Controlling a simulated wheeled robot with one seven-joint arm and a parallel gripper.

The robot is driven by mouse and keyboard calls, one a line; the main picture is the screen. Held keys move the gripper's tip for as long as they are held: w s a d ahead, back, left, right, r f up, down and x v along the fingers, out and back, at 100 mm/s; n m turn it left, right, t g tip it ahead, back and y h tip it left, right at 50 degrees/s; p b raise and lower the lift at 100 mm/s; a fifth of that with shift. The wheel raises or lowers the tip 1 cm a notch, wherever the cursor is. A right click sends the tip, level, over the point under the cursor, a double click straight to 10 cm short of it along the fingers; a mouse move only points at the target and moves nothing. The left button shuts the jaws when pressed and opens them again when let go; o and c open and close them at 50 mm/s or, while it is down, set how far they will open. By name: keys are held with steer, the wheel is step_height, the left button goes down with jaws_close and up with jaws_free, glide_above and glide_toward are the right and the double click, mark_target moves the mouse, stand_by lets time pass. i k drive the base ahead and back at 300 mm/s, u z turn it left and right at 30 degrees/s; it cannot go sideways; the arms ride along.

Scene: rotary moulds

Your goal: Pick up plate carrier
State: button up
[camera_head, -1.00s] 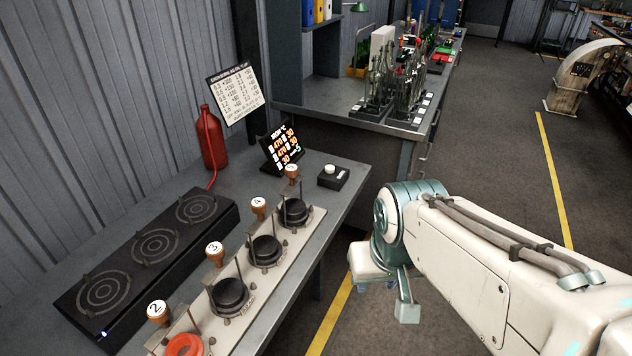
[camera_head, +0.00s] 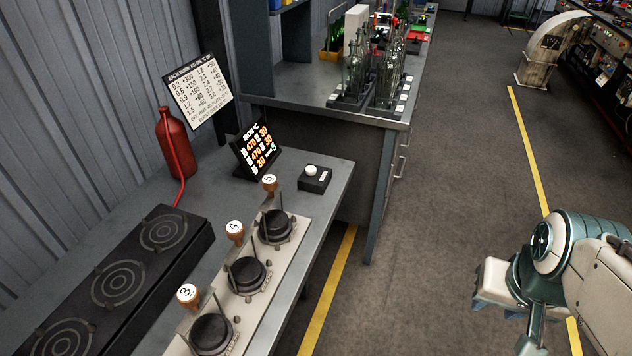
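I cannot tell for certain which thing is the plate carrier. A pale strip (camera_head: 257,300) along the bench's front edge bears a row of round black moulds; those numbered 5 (camera_head: 276,227), 4 (camera_head: 246,275) and 3 (camera_head: 211,334) show. Each has a wooden-knobbed handle with a number tag. The end of my arm, with my gripper (camera_head: 533,335), is at the lower right, over the floor and well away from the bench. The fingers are partly cut off by the lower edge, so their opening is not clear.
A black burner block (camera_head: 120,285) with ringed plates lies on the bench (camera_head: 322,224). Behind it stand a red bottle (camera_head: 175,143), a number chart (camera_head: 197,88), a lit display (camera_head: 256,148) and a small knob box (camera_head: 314,179). A second bench (camera_head: 285,92) holds glassware. The floor between is clear.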

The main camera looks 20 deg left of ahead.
mark_target(275, 226)
steer(key=u, duration=0.05)
steer(key=i, duration=1.4)
steer(key=u, duration=2.6)
